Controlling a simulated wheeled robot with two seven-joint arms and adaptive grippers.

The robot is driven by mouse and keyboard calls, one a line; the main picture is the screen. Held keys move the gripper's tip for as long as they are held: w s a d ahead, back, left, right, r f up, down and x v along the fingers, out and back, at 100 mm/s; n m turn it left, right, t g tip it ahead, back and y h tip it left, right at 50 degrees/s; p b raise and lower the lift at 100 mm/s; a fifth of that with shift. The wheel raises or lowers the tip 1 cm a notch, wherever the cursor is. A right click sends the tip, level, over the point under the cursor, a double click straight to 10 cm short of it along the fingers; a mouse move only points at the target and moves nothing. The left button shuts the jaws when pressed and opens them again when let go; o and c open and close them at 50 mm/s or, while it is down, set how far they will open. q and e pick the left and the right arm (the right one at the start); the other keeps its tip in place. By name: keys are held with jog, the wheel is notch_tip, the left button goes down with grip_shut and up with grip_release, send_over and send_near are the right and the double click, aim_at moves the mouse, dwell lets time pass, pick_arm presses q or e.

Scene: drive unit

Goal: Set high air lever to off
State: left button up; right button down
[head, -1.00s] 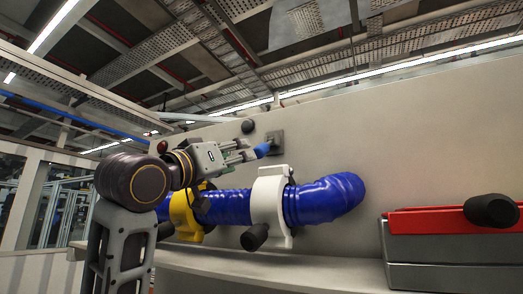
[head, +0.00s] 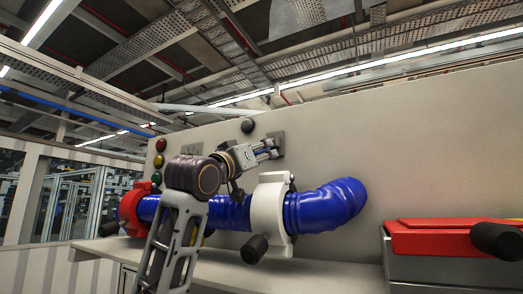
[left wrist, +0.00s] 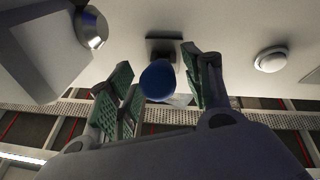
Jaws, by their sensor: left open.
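The blue lever (left wrist: 158,80) sticks out from a dark mount on the pale wall in the left wrist view. I take it to be the high air lever; no label is legible. Its grey wall plate (head: 279,142) shows in the head view, where the lever itself is mostly hidden by my gripper. My left gripper (head: 272,148) is open in front of the plate. In the left wrist view the green-padded fingers (left wrist: 157,72) stand on both sides of the lever's blue end, with gaps visible; contact cannot be told. My right gripper is not in view.
Below my gripper runs a thick blue hose (head: 325,207) with a white clamp (head: 268,205) and a red clamp (head: 130,208). A round dark knob (head: 247,126) is on the wall nearby. Signal lights (head: 160,145) stand left. A red-topped box (head: 430,236) is at right.

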pick_arm(q)
jog(key=shift+w+d+r, duration=0.25)
jog(key=shift+w+d, duration=0.1)
jog(key=shift+w, duration=0.25)
grip_shut()
